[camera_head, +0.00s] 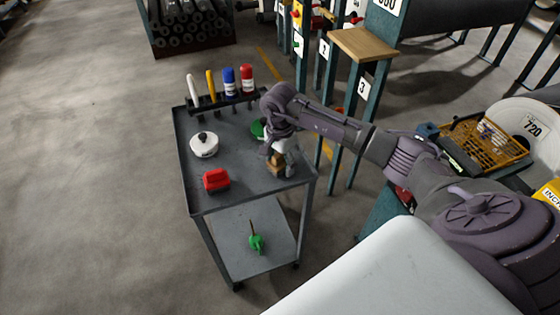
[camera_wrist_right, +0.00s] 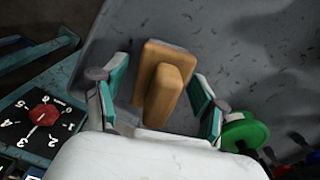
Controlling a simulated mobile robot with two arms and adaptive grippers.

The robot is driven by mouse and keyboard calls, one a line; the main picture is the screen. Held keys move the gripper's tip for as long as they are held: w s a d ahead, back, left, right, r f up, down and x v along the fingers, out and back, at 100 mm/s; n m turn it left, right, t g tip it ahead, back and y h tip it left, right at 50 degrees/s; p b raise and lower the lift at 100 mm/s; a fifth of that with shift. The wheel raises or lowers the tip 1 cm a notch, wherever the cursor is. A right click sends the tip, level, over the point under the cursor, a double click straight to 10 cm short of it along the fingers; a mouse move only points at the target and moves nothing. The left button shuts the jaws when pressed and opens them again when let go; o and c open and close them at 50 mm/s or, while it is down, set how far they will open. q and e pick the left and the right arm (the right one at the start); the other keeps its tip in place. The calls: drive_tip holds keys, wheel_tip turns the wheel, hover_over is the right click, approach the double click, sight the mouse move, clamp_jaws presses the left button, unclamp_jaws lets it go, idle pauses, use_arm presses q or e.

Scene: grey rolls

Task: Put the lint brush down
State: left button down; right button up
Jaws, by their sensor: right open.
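The lint brush (camera_wrist_right: 152,66) is a light wooden block with a rounded wooden handle. In the right wrist view it lies between the two teal-padded fingers of my right gripper (camera_wrist_right: 160,88), with a gap on both sides. In the head view the brush (camera_head: 276,163) appears on the right part of the grey cart's top (camera_head: 238,158), right under my right gripper (camera_head: 282,168). The gripper is open and points down over the cart. The brush's underside is hidden, so its contact with the top is not directly visible. My left gripper is not in view.
On the cart top stand a white round container (camera_head: 204,147), a red block-like item (camera_head: 216,180) and a green round item (camera_head: 258,129), partly hidden. A green item (camera_head: 256,242) lies on the lower shelf. The front middle is clear.

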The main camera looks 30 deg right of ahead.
wheel_tip(320, 180, up, 12)
drive_tip(key=shift+r+b, duration=0.15)
drive_tip(key=shift+b, duration=0.35)
idle(0.3)
